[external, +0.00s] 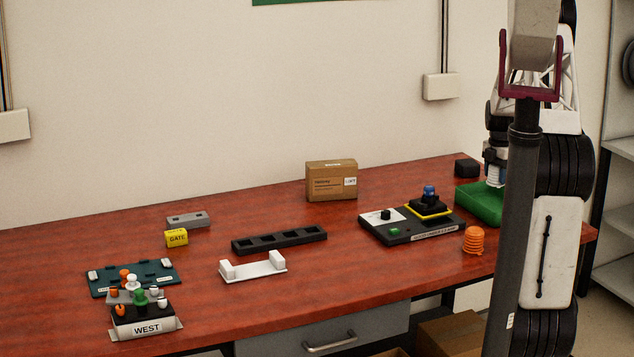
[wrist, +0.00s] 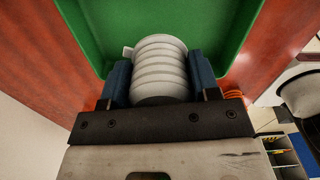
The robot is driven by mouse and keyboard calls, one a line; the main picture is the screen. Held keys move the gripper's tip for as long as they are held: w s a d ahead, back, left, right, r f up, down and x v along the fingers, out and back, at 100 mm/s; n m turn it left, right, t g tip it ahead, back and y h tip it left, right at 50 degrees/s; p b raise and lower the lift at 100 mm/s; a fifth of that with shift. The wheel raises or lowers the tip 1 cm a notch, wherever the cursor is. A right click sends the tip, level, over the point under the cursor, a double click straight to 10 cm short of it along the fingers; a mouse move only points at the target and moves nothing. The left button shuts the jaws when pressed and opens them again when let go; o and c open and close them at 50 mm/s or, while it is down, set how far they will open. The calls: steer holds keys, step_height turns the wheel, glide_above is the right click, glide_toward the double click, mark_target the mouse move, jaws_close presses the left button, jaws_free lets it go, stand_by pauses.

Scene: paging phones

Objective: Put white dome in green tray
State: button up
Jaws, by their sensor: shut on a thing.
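The white dome (wrist: 158,68), ribbed and rounded, sits between the two blue fingers of my gripper (wrist: 160,80) in the wrist view. My gripper is shut on it. The green tray (wrist: 110,28) lies beyond and around the dome in that view. In the external view the green tray (external: 478,204) is at the right end of the table, partly hidden by my arm. My gripper (external: 495,178) is over the tray there, with a little of the white dome (external: 494,182) showing below it. I cannot tell whether the dome touches the tray floor.
An orange ribbed dome (external: 474,240) stands in front of the tray. A black block (external: 466,168) is behind it. A dark panel (external: 412,226) with a blue-topped button is to the left. A cardboard box (external: 331,180) and black rack (external: 279,240) are farther left.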

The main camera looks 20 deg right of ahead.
mark_target(482, 206)
steer(key=shift+f, duration=2)
steer(key=shift+f, duration=1.85)
steer(key=shift+f, duration=0.15)
steer(key=o, duration=0.9)
step_height(482, 206, up, 12)
steer(key=shift+r, duration=0.1)
